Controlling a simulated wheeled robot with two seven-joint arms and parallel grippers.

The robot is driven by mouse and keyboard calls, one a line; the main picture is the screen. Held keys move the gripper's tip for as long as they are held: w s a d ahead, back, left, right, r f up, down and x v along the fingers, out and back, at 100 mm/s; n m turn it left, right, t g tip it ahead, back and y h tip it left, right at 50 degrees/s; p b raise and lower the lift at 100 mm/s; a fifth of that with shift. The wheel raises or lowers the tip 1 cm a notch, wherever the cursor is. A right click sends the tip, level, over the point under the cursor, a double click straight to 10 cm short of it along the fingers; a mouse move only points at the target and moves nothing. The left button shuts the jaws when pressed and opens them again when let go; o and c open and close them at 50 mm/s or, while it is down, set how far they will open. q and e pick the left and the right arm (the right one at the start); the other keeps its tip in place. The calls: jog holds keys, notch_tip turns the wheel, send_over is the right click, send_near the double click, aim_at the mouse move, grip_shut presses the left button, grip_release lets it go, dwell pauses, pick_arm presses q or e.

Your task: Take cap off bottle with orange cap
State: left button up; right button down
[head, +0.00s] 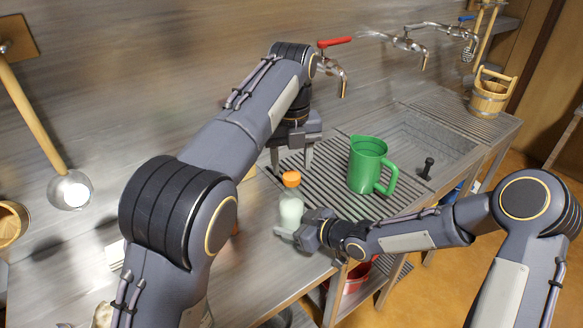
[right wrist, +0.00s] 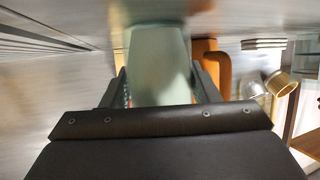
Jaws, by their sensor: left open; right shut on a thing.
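The bottle (head: 291,210) stands on the counter, pale green and translucent, with an orange cap (head: 291,179) on its top. My right gripper (head: 292,232) comes in from the right and is shut on the lower part of the bottle. In the right wrist view the bottle (right wrist: 158,65) sits between the two fingers, and its cap is out of that view. My left gripper (head: 292,160) is open, pointing down, just above and behind the orange cap. Whether its fingers touch the cap cannot be told.
A green pitcher (head: 366,165) stands on the slatted drainboard right of the bottle. A dark plunger-like object (head: 427,168) and a wooden bucket (head: 490,95) are farther right. Taps, one with a red handle (head: 335,42), line the back wall. A red container (head: 355,277) is below the counter.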

aim_at(292, 178)
pick_arm(q)
jog(key=shift+f, duration=1.45)
jog(key=shift+c, duration=0.3)
